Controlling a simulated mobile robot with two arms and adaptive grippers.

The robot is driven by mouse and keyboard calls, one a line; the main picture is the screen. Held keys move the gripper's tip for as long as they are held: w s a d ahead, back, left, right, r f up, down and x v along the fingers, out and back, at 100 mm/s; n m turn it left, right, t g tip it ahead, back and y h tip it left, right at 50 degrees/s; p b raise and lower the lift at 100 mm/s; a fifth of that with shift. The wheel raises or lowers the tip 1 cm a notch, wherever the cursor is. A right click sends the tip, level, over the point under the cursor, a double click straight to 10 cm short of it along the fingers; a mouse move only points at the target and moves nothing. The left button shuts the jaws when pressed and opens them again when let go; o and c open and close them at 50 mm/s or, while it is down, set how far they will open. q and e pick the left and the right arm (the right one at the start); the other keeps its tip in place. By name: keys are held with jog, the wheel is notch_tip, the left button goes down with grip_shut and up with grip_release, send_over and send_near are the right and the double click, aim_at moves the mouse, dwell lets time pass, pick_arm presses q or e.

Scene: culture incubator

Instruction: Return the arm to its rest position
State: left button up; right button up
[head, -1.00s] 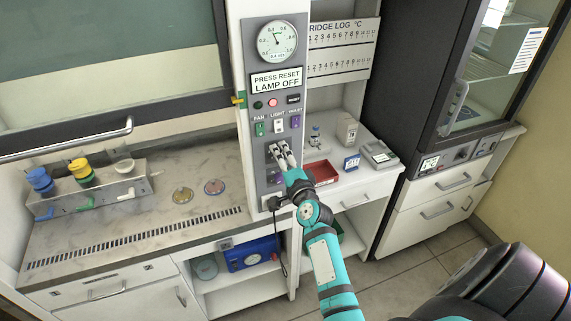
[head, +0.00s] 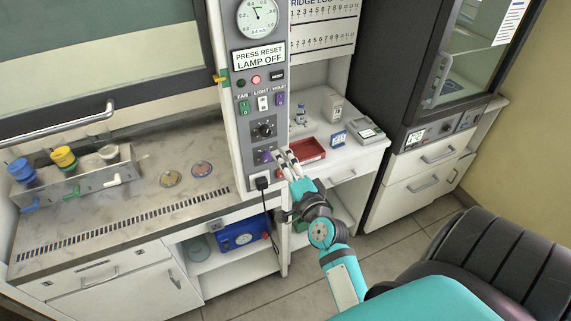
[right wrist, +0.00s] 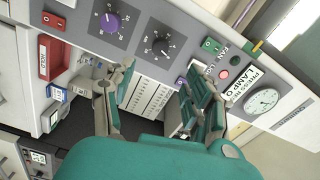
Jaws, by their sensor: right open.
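My right arm shows in the head view, teal and grey, reaching up from the bottom right. Its gripper (head: 284,160) is open and empty, in front of the lower right edge of the grey control panel (head: 282,52), near the purple knob (head: 264,156). In the right wrist view the two fingers of the gripper (right wrist: 155,100) are spread apart with nothing between them. The panel's black knob (right wrist: 160,46) and purple knob (right wrist: 110,22) lie beyond the fingers in that view. I cannot see my left gripper.
A red tray (head: 306,151) sits on the shelf counter close to my right gripper. A bench (head: 120,205) with a rack of coloured caps is at left, and a dark glass-door cabinet (head: 400,80) stands at right. Open floor (head: 300,298) shows below.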

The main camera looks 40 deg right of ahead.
jog(key=shift+f, duration=0.1)
jog(key=s+a+f+n+g+y+b, duration=0.2)
jog(key=a+f+n+b, duration=0.15)
jog(key=f, duration=0.95)
jog(key=s+a+f+n+g+y+b, duration=0.1)
jog(key=s+a+f+n+g+b, duration=0.2)
jog(key=f, duration=1)
jog(key=s+a+f+n+g+y+b, duration=0.1)
jog(key=s+a+f+n+g+y, duration=0.3)
jog(key=f, duration=1)
jog(key=s+a+f+n+g+h+b, duration=0.1)
jog(key=s+a+f+n+g+b, duration=0.15)
jog(key=s+f, duration=0.55)
jog(key=s+a+f+n+g+h+b, duration=0.1)
jog(key=s+f+n+b, duration=0.15)
jog(key=s+f, duration=0.65)
jog(key=s+d+f+n+g+b, duration=0.1)
jog(key=s+f+n+g, duration=0.1)
jog(key=s+f, duration=0.3)
jog(key=s+d+f+n+g+b, duration=0.1)
jog(key=s+d+f+n+g, duration=0.1)
jog(key=s+f, duration=0.4)
jog(key=s+n, duration=0.1)
jog(key=s, duration=0.3)
jog(key=shift+s+n+h, duration=0.15)
jog(key=shift+n+h, duration=0.15)
jog(key=shift+n, duration=0.05)
